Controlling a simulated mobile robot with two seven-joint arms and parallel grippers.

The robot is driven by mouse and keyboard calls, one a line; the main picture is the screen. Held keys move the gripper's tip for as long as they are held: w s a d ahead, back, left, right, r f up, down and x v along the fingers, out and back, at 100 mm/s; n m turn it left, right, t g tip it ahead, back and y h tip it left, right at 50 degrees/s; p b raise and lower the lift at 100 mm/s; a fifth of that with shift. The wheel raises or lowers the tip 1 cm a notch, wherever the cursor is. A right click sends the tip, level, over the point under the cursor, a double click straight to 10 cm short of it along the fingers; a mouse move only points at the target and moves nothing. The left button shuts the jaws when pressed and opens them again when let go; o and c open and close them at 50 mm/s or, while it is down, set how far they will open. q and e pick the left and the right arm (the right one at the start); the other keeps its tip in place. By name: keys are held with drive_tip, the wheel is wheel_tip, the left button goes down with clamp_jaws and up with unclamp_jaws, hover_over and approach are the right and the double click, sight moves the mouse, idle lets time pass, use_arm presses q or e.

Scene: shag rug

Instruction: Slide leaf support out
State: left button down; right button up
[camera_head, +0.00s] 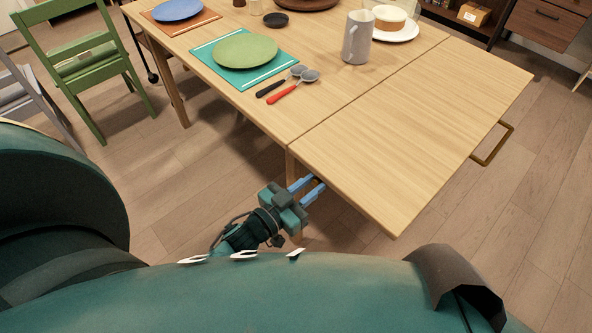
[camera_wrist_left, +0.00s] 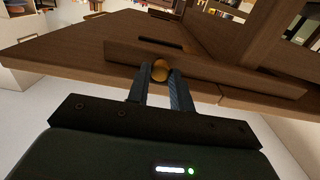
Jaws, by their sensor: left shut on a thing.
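The wooden table (camera_head: 325,105) has a leaf (camera_head: 410,140) on its right side, which looks level with the top across a thin seam. My left gripper (camera_head: 312,186) is at the table's near side, just below the leaf's edge by the seam. In the left wrist view my left gripper (camera_wrist_left: 160,76) is shut on a round brass knob (camera_wrist_left: 161,66). The knob is at a long wooden bar (camera_wrist_left: 205,72) under the table, which looks like the leaf support. How far the support reaches under the leaf is hidden in the head view. My right gripper is not in view.
A brass handle (camera_head: 493,146) sticks out from the leaf's far right edge. The leaf's top is bare. A green chair (camera_head: 85,55) is at the left.

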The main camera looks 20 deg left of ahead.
use_arm(q)
drive_tip(key=shift+s+d, duration=0.15)
drive_tip(key=shift+d, duration=0.2)
drive_tip(key=c, duration=1.2)
unclamp_jaws()
drive_tip(key=shift+c, duration=0.2)
drive_tip(key=v, duration=1.3)
drive_tip(key=shift+a, duration=0.1)
